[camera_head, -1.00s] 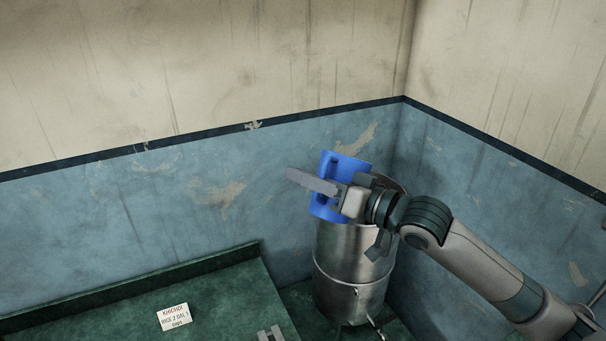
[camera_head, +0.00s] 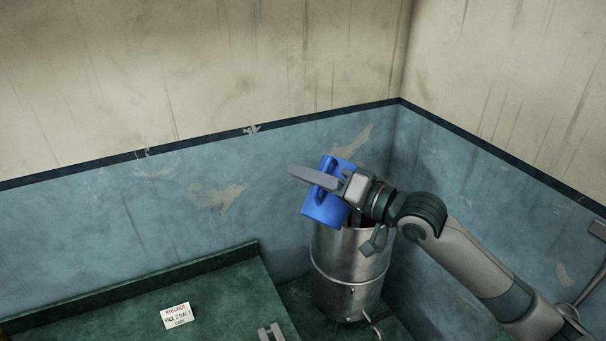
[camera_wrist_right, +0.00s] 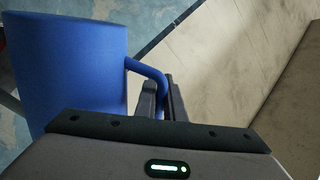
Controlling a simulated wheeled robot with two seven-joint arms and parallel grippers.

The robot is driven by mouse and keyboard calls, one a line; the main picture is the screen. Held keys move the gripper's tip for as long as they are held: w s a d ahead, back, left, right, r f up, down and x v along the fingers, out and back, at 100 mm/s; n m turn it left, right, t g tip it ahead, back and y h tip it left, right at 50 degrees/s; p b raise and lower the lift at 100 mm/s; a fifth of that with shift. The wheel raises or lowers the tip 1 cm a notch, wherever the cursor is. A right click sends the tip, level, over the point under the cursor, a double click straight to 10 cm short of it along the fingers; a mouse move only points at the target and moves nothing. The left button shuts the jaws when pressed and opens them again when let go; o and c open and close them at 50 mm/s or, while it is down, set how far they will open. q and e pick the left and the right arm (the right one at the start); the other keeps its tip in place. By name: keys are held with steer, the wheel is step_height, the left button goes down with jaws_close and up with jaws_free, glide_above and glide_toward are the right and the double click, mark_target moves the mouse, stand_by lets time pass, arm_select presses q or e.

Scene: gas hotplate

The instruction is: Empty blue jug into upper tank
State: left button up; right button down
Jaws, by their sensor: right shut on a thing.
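The blue jug (camera_head: 322,208) is held tilted over the left rim of the tall steel tank (camera_head: 345,268) in the head view. My right gripper (camera_head: 325,182) is shut on the jug's handle. The right wrist view shows the blue jug (camera_wrist_right: 70,70) at left, its handle running to the dark fingers of my right gripper (camera_wrist_right: 160,98). The tank's dark mouth partly shows behind the jug and my wrist. The jug's opening and contents cannot be made out. My left gripper cannot be identified in the head view.
The tank stands in the corner on a green surface, close to the blue walls, with a tap (camera_head: 372,322) low on its front. A small label card (camera_head: 177,316) lies on the green counter (camera_head: 225,290). A small grey piece (camera_head: 270,333) shows at the bottom edge.

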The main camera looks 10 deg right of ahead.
mark_target(321, 162)
steer(key=shift+w+d+r+m, duration=0.1)
steer(key=shift+w+d+m, duration=0.55)
steer(key=shift+m, duration=0.45)
steer(key=shift+w+d+r+m, duration=0.1)
steer(key=shift+w+d+m, duration=0.4)
steer(key=shift+w+m, duration=0.45)
steer(key=shift+w+d+f+m, duration=0.45)
steer(key=shift+w+d+m, duration=0.2)
steer(key=shift+m, duration=0.3)
steer(key=shift+w+d+f+m, duration=0.4)
steer(key=shift+w+d+m, duration=0.25)
steer(key=shift+m, duration=0.25)
